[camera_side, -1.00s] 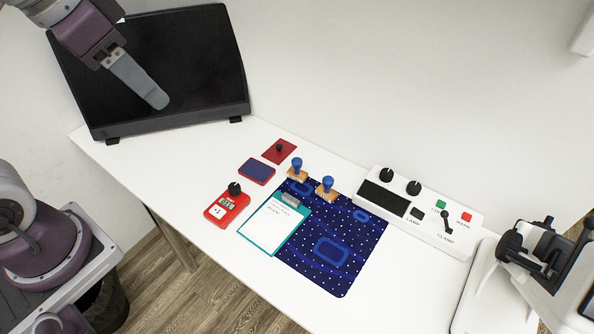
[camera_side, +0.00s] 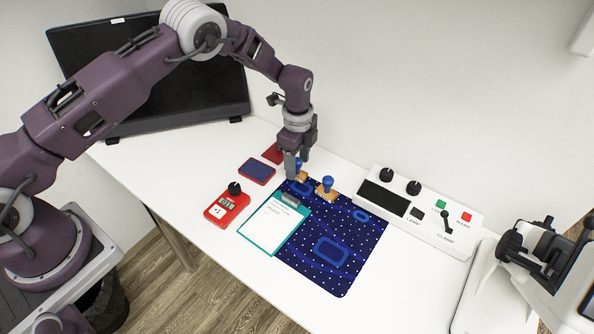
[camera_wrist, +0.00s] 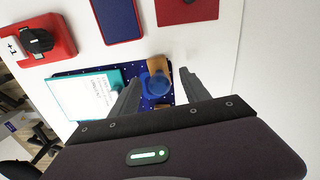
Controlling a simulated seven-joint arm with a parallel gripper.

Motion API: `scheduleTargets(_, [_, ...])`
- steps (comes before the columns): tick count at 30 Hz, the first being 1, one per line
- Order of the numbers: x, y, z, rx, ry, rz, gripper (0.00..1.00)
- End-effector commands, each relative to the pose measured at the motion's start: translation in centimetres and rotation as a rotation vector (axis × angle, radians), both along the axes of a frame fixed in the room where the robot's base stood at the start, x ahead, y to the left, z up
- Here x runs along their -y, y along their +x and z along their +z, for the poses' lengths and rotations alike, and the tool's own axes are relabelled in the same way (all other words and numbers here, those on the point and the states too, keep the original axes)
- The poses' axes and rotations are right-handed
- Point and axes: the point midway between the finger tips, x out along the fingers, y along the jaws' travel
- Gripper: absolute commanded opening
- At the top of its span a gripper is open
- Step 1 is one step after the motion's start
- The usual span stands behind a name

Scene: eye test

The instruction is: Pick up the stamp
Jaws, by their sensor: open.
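Two stamps with blue knob handles and light wooden bases stand upright at the back left of a dark blue patterned mat (camera_side: 345,255). The left stamp (camera_side: 299,163) is partly hidden behind my gripper (camera_side: 298,172) in the side view. The right stamp (camera_side: 327,187) stands clear beside it. In the wrist view my gripper (camera_wrist: 158,80) is open, with its fingers apart on either side of a blue stamp handle (camera_wrist: 155,86). A wooden base shows beyond the handle. I cannot tell whether the fingers touch the stamp.
A clipboard (camera_side: 268,228) lies on the mat's left part. A blue ink pad (camera_side: 257,171), a red counter (camera_side: 227,207) and a red pad (camera_side: 271,153) lie to the left. A white control panel (camera_side: 440,235) stands right, a black screen (camera_side: 190,95) back left.

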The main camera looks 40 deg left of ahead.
Motion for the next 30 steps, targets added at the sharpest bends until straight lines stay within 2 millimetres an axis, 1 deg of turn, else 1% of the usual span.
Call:
scheduleTargets(1, [-0.1,-0.2,-1.1,-0.003,0.001,0.000,0.55])
scheduleTargets(4, [-0.1,-0.1,-2.5,-0.003,0.000,0.001,0.55])
scheduleTargets(7, [-0.1,0.0,-3.0,0.001,0.000,0.001,0.55])
scheduleTargets(12, [-0.1,0.0,-3.0,0.001,0.000,0.001,0.55])
scheduleTargets(17, [-0.1,-0.1,-3.0,0.000,0.000,0.002,0.23])
scheduleTargets(18, [-0.1,-0.1,-3.0,0.000,0.000,0.002,0.15])
scheduleTargets(20, [-0.1,-0.1,-3.0,0.000,0.000,0.002,0.04])
scheduleTargets(21, [-0.1,-0.1,-3.0,0.000,0.000,0.002,0.00])
scheduleTargets(28, [-0.1,0.0,-2.9,0.001,0.000,0.002,0.00])
scheduleTargets(30, [-0.1,0.0,-2.3,0.001,-0.001,0.003,0.00])
